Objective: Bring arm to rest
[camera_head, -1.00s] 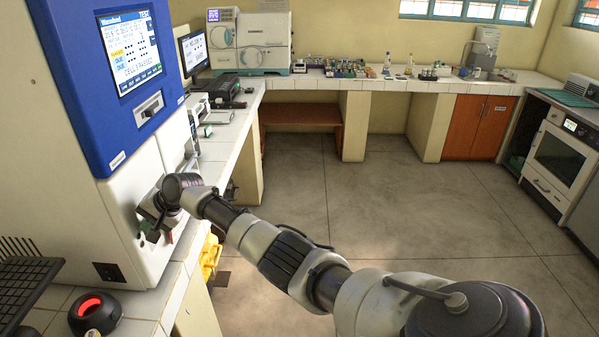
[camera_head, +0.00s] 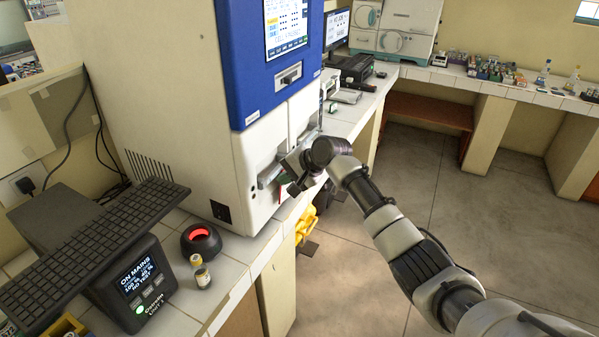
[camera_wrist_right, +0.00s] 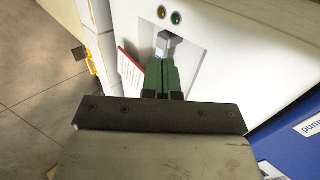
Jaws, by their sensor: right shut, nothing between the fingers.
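The incubator (camera_head: 245,165) is a tall white cabinet with a blue upper panel (camera_head: 234,85) and a lit screen. My right gripper (camera_head: 290,188) is at the lower front of this cabinet, at the end of my outstretched arm. In the right wrist view my right gripper (camera_wrist_right: 162,65) shows two green fingers shut together and empty. Their tips are close to a grey metal piece (camera_wrist_right: 168,42) in a recess of the white front; I cannot tell whether they touch it. My left gripper is not in view.
The floor (camera_head: 400,190) beside the counter is open.

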